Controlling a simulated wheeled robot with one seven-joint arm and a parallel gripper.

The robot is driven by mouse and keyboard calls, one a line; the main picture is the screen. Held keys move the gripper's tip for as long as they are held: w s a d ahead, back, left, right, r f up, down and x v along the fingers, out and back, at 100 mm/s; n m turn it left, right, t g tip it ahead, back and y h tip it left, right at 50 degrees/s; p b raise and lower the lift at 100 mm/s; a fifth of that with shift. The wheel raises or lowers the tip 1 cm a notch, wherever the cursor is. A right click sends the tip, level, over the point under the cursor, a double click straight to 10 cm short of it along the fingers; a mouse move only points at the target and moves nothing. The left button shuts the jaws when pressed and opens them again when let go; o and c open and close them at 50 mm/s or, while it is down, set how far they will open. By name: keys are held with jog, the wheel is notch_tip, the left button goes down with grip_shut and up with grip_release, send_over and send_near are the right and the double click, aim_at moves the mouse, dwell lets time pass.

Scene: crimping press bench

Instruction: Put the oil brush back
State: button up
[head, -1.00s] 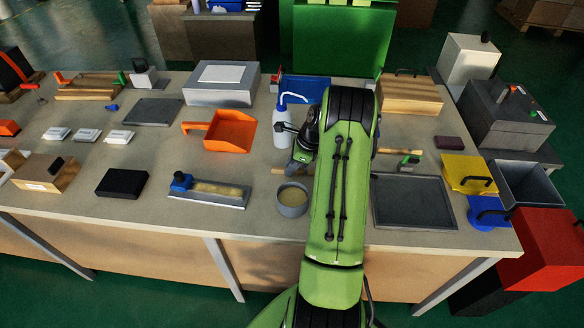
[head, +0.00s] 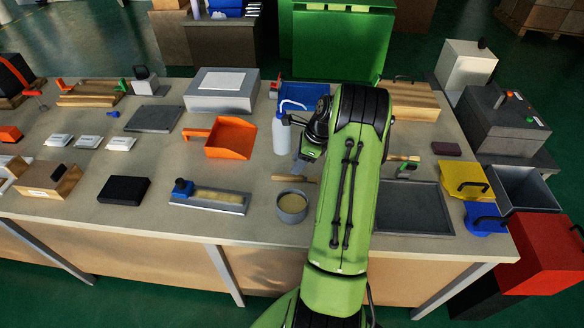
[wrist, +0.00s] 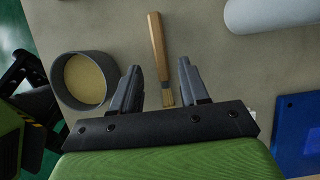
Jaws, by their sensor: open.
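The oil brush (wrist: 157,48) has a wooden handle and pale bristles. It lies flat on the bench top in the wrist view, with its bristles towards my palm. In the head view, its handle (head: 293,179) shows just behind the round grey oil pot (head: 292,207). The pot, with yellowish oil in it, is left of the brush in the wrist view (wrist: 84,81). My gripper (wrist: 160,66) is open and empty, one finger on each side of the brush in the picture. The height gap to the brush is hard to tell. My gripper's fingers (head: 298,164) are partly dark in the head view.
A white squeeze bottle (head: 284,135) stands just behind the brush. A blue tray (head: 300,93) lies further back. An orange scoop (head: 230,138) and a metal plate with a blue knob (head: 208,197) are to the left. A dark grey tray (head: 415,208) is right of my arm.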

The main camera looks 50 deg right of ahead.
aim_at(305, 178)
jog(key=p+v, duration=0.1)
jog(key=v, duration=0.5)
jog(key=a+r+n+h, duration=0.2)
jog(key=a+r+n, duration=1.15)
jog(key=a, duration=0.65)
jog(key=s+a+r+n+t, duration=0.2)
jog(key=s+a+r+n, duration=0.2)
jog(key=s+a+n, duration=0.9)
jog(key=s+n, duration=0.1)
jog(key=s, duration=0.2)
jog(key=shift+s+a+n+h, duration=0.35)
jog(key=shift+h, duration=0.05)
jog(key=shift+r, duration=0.1)
notch_tip(305, 178, up, 4)
jog(key=p, duration=0.4)
